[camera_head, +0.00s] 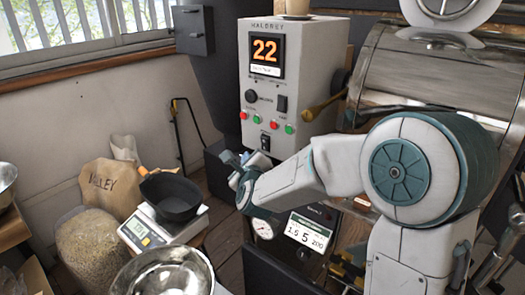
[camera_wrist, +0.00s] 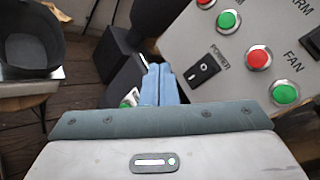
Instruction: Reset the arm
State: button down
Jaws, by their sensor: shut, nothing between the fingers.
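My gripper (camera_head: 228,157) is at the end of my arm, which reaches left across the front of the roaster's control box (camera_head: 312,60). In the wrist view, my gripper's two blue fingers (camera_wrist: 160,70) lie together with nothing between them. They point past the lower left edge of the control box, apart from the black POWER switch (camera_wrist: 203,70). Green and red buttons show to the right of that switch. My arm hides part of the roaster's lower front.
The roaster drum (camera_head: 430,75) stands behind my arm. A black pan (camera_head: 170,197) sits on a white scale (camera_head: 150,235) at lower left, near a bean sack (camera_head: 92,240) and a steel bowl (camera_head: 165,272). A lever handle (camera_head: 325,105) juts from the control box's right side.

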jog(key=shift+s+a, duration=0.15)
jog(key=shift+s, duration=0.05)
jog(key=s+d+r+n+g+p, duration=0.2)
jog(key=s+d+n+g+p, duration=0.2)
jog(key=s+d+n, duration=0.2)
jog(key=s+d+r+n+g+h+p, duration=0.1)
jog(key=s+d+r+n+g+p, duration=0.2)
jog(key=s+n, duration=0.8)
jog(key=s+d+r+n+g+h+p, duration=0.1)
jog(key=s+d+n+g+p, duration=0.5)
jog(key=s, duration=0.8)
jog(key=d+r+n, duration=0.1)
jog(key=d+n, duration=0.1)
jog(key=d, duration=0.1)
jog(key=shift+s+d+r, duration=0.3)
jog(key=shift+r, duration=0.1)
